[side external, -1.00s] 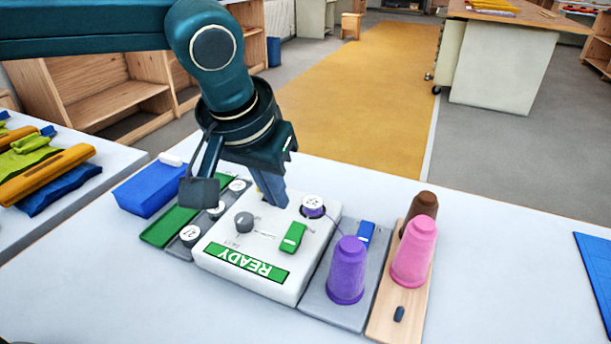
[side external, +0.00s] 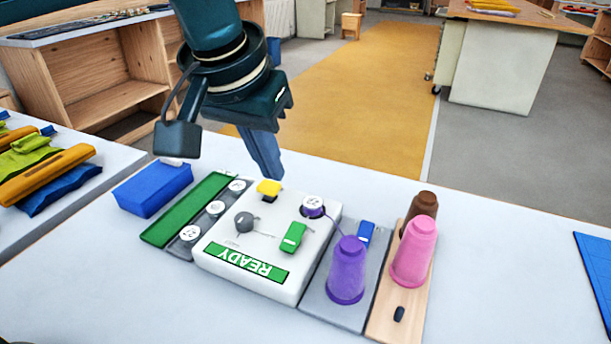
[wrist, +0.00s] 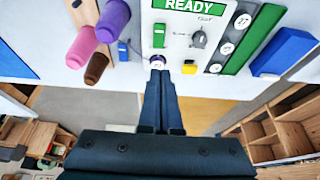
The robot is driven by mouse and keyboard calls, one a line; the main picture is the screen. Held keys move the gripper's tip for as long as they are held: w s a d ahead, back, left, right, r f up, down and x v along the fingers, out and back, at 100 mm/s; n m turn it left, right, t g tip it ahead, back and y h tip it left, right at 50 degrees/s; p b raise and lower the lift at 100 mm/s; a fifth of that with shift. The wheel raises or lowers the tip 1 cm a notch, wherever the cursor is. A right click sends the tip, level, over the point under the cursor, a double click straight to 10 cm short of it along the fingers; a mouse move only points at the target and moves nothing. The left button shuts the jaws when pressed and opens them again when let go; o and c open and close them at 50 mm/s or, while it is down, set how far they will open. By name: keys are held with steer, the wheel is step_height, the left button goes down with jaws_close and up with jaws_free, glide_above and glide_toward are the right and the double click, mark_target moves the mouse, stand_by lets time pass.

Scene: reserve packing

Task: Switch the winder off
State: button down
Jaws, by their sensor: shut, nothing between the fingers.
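The winder (side external: 225,235) is a white box on the table with a green READY display (side external: 246,263). On its top are a grey knob (side external: 244,222), a green switch (side external: 293,237), a yellow button (side external: 268,188) at the back and a white-topped bobbin (side external: 312,205) with purple thread. The purple thread cone (side external: 347,272) stands on a grey plate to the right. My gripper (side external: 272,176) is shut and empty, above and behind the yellow button, apart from it. In the wrist view the shut fingers (wrist: 158,76) point toward the bobbin (wrist: 157,61), with the yellow button (wrist: 189,67) to their right.
Pink (side external: 414,252) and brown (side external: 421,205) cones stand on a wooden board at the right. A green strip (side external: 190,208), several numbered bobbins and a blue box (side external: 153,190) lie left of the winder. The table farther right is clear up to a blue mat (side external: 597,258).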

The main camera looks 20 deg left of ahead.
mark_target(295, 227)
steer(key=shift+f, duration=0.1)
steer(key=x, duration=1.3)
steer(key=shift+s+f, duration=0.1)
steer(key=shift+f, duration=0.35)
steer(key=shift+f, duration=0.15)
steer(key=shift+w+f, duration=0.1)
steer(key=shift+w, duration=0.15)
steer(key=shift+s, duration=0.9)
